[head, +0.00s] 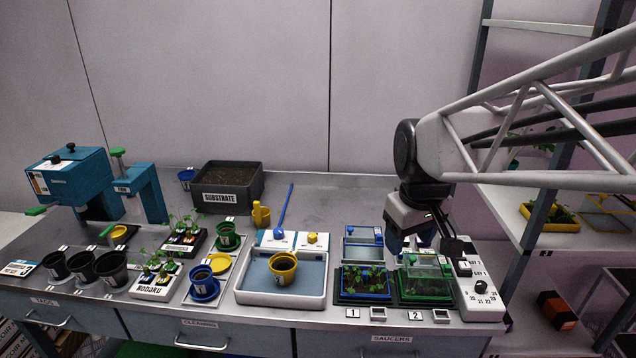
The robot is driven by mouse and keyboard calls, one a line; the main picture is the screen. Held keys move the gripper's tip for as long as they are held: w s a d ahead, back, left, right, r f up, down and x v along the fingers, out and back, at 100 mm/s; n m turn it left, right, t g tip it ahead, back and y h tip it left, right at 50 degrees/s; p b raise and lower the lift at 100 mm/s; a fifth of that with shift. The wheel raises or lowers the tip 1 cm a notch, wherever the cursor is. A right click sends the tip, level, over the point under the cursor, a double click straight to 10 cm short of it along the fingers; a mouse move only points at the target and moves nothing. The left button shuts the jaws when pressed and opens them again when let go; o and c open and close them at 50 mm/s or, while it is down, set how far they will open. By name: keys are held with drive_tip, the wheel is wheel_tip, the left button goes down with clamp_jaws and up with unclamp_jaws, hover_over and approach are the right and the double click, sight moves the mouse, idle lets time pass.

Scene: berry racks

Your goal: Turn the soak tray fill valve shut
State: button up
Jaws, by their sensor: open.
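The soak tray (240,293) is a white basin of shallow water at the table's middle front. A yellow pot (283,268) stands in it. Behind it sit two white blocks. The left block carries a blue round fitting (279,233) with a long blue rod (287,205) slanting up and back. The right block carries a small yellow knob (312,238). I cannot tell from labels which is the fill valve. My gripper (428,250) is open, pointing down, right of the soak tray and above the area of the two planted trays. Its fingertips are small and dark.
A blue planted tray (345,297) and a green clear-lidded one (425,297) are below my gripper. A white control box (483,297) stands at right. A substrate bin (227,198) and yellow scoop (261,214) are behind left. Pots and seedlings fill the left; the back middle is clear.

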drive_tip(key=w+a+f+n, duration=0.1)
drive_tip(key=w+a+n, duration=0.2)
drive_tip(key=w+a, duration=0.45)
drive_tip(key=n+g, duration=0.2)
drive_tip(key=n, duration=0.7)
hover_over(278, 230)
wheel_tip(278, 230, down, 13)
drive_tip(key=shift+f, duration=3.85)
drive_tip(key=shift+c, duration=0.4)
drive_tip(key=c, duration=0.8)
drive_tip(key=shift+c, duration=0.2)
